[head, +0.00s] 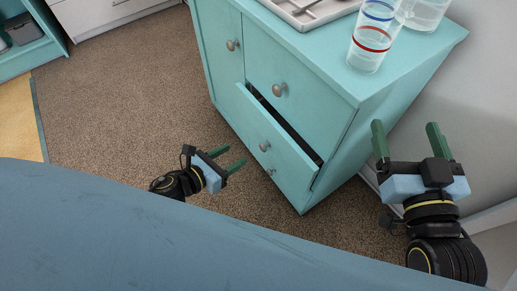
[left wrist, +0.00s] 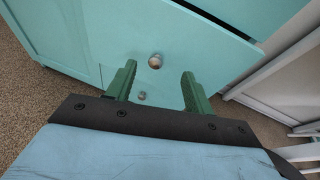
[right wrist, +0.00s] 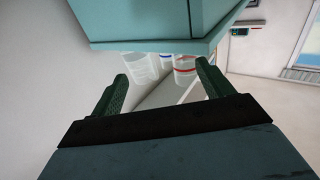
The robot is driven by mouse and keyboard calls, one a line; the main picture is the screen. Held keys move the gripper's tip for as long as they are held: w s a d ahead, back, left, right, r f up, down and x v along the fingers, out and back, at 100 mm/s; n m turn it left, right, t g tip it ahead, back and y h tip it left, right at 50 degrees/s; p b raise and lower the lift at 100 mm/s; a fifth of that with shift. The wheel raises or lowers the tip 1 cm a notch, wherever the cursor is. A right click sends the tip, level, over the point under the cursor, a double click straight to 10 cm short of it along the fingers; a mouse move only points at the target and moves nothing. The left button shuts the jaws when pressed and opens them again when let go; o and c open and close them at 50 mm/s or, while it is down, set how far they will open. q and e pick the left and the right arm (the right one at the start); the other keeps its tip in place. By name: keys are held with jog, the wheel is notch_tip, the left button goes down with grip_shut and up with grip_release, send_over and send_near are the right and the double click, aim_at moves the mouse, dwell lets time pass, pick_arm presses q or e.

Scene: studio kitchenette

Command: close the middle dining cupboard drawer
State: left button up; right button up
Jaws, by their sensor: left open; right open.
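The teal dining cupboard (head: 375,130) stands right of centre in the head view. Its middle drawer (head: 272,135) is partly pulled out, with a dark gap along its top edge. The drawer's round knob (head: 264,147) also shows in the left wrist view (left wrist: 155,61), ahead of and between the fingers. My left gripper (head: 227,160) is open and empty in front of the drawer, apart from it. My right gripper (head: 407,128) is open and empty beside the cupboard's right side. The right wrist view shows a teal cupboard part (right wrist: 145,25) above the fingers.
The upper drawer (head: 300,85) looks shut. A lower knob (left wrist: 141,96) shows under the middle drawer. Clear cups (head: 371,40) and a tray (head: 305,12) stand on top. Brown carpet (head: 130,95) lies open at left; a white wall (head: 470,110) is at right.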

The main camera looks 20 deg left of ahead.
pick_arm(q)
notch_tip(320, 180, down, 3)
jog(key=s+a+m+g, duration=0.1)
jog(key=m, duration=0.4)
jog(key=b, duration=0.2)
send_near(261, 148)
jog(key=x, duration=0.3)
jog(key=shift+h, duration=0.3)
jog(key=b+x, duration=0.1)
jog(key=x, duration=0.3)
jog(key=shift+w+f, duration=0.1)
jog(key=shift+w, duration=0.05)
jog(key=shift+w+d+f+b, duration=0.25)
jog(key=shift+w+d+b, duration=0.15)
jog(key=shift+w, duration=0.2)
pick_arm(e)
jog(key=s+r+t+y, duration=0.2)
jog(key=s+r+t, duration=0.1)
jog(key=r+t, duration=0.4)
jog(key=shift+s+a+r+t, duration=0.15)
jog(key=shift+s+r+t, duration=0.15)
jog(key=shift+r, duration=0.5)
pick_arm(q)
grip_shut()
